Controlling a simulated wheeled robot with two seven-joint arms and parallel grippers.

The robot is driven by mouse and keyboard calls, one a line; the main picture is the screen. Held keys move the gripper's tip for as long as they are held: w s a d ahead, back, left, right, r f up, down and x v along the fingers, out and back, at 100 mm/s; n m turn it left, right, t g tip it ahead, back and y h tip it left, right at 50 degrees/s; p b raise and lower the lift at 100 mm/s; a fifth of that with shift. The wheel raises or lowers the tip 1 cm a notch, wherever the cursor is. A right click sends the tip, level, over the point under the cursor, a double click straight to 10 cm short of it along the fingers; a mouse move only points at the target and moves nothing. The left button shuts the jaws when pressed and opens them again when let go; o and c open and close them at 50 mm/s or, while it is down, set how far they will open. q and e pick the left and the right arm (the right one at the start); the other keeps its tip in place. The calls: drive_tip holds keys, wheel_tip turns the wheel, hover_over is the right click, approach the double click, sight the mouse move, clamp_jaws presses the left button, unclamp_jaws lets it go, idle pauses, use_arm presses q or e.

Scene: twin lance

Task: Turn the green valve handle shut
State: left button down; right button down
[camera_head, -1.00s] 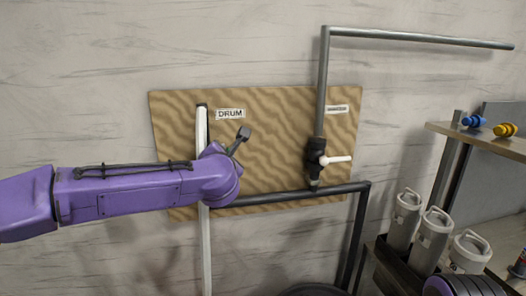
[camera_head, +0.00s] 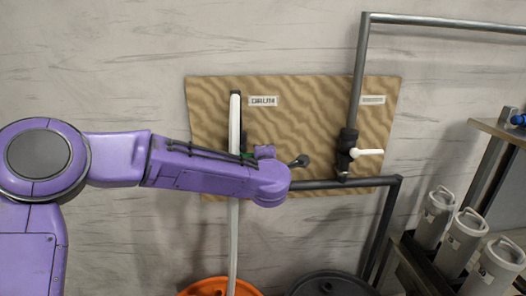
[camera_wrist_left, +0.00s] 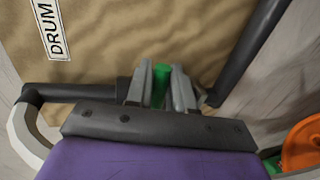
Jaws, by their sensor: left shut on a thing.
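The green valve handle (camera_wrist_left: 161,85) shows as a green strip between the two grey fingers of my left gripper (camera_wrist_left: 160,92) in the left wrist view. The gripper is shut on it. In the head view only a small bit of green (camera_head: 248,155) shows above my purple left forearm. My wrist hides the rest of the handle and most of its valve. They are at the white vertical pipe (camera_head: 235,120), under the DRUM label (camera_head: 263,101). My right gripper is not in view.
A second valve with a white handle (camera_head: 368,152) sits on the grey pipe (camera_head: 358,85) to the right. The wooden board (camera_head: 300,120) backs both. An orange drum (camera_head: 215,287) and a dark drum (camera_head: 330,285) stand below. Grey canisters (camera_head: 465,232) stand at the right.

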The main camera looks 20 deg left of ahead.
use_arm(q)
drive_tip(key=shift+f, duration=0.1)
idle(0.5)
drive_tip(key=c, duration=1.1)
unclamp_jaws()
drive_tip(key=shift+c, duration=0.2)
drive_tip(key=shift+w+a+f, duration=0.1)
drive_tip(key=shift+s+d+b, duration=0.25)
drive_tip(key=shift+s+b, duration=0.05)
drive_tip(key=shift+s, duration=0.05)
drive_tip(key=b+v, duration=0.3)
drive_tip(key=v, duration=0.6)
drive_tip(key=shift+s+d+r+b, duration=0.15)
drive_tip(key=shift+s+r+b, duration=0.05)
drive_tip(key=shift+s+b, duration=0.15)
